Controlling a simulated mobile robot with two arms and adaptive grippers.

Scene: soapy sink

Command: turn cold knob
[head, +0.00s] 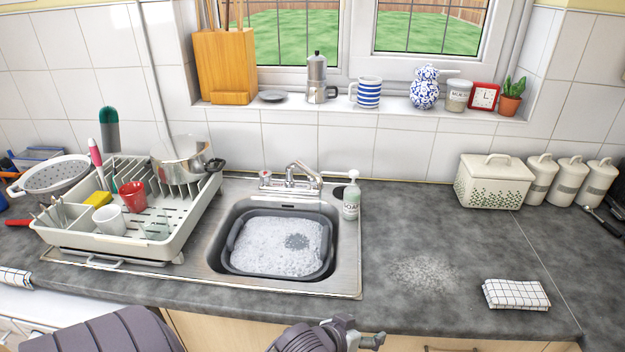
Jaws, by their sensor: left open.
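The metal tap (291,176) stands behind the sink, with its spout reaching forward over the basin. It has a small knob at each end, a left knob (265,178) and a right knob (315,182). Their hot or cold markings are too small to read for sure. My left gripper (366,336) is at the bottom edge, in front of the counter and well away from the tap. It is open, and I see nothing between its fingers. Part of it is cut off by the frame. My right gripper is out of view.
A grey tub (232,245) of suds sits in the sink (352,272). A soap bottle (352,196) stands right of the tap. A dish rack (178,235) stands to the left.

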